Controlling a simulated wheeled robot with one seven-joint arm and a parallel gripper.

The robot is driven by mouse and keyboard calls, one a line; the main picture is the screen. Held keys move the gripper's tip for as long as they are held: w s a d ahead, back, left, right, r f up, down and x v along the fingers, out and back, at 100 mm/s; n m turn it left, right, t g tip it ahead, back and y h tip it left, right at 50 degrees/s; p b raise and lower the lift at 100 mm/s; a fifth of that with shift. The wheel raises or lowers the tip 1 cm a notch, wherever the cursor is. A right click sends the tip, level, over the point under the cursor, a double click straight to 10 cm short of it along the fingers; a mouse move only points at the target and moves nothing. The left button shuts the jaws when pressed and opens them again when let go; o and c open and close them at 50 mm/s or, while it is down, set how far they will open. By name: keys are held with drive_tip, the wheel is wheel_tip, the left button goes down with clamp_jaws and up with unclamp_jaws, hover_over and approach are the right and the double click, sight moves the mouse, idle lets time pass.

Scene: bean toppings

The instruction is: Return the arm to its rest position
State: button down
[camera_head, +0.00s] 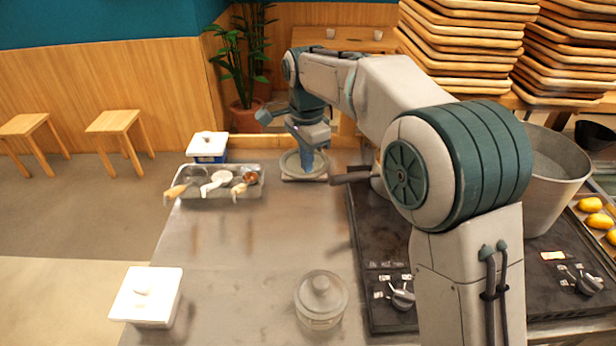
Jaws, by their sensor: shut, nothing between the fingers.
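My arm reaches up from the lower right, bends at a large round joint, and extends toward the back of the counter. My gripper (307,165) points down over a round plate or bowl (290,168) on a small board at the counter's far side. The fingers are shut, with nothing seen held between them. The gripper hides part of the plate, and I cannot tell whether the tips touch it.
A metal tray (226,192) with several ladles lies left of my gripper. White lidded boxes (207,146) (147,294) and a glass jar (321,299) stand on the counter. A pan handle (350,177), black stove (380,262) and metal pot (553,170) are right. The counter's middle is clear.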

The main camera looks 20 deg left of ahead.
drive_tip(key=s+d+r+n+t, duration=0.1)
drive_tip(key=s+d+r+n, duration=0.15)
drive_tip(key=d, duration=0.75)
drive_tip(key=s+d+r+n, duration=0.1)
drive_tip(key=s+d+r, duration=0.15)
drive_tip(key=d, duration=0.85)
drive_tip(key=s+d+f+n+t, duration=0.1)
drive_tip(key=s+d+f+n, duration=0.1)
drive_tip(key=s+d, duration=0.5)
drive_tip(key=s+d+f+n+t, duration=0.1)
drive_tip(key=s+d+f+n, duration=0.1)
drive_tip(key=s+d+f, duration=0.3)
drive_tip(key=s+d, duration=0.2)
drive_tip(key=s, duration=0.2)
drive_tip(key=shift+f+n, duration=0.2)
drive_tip(key=shift+n, duration=0.15)
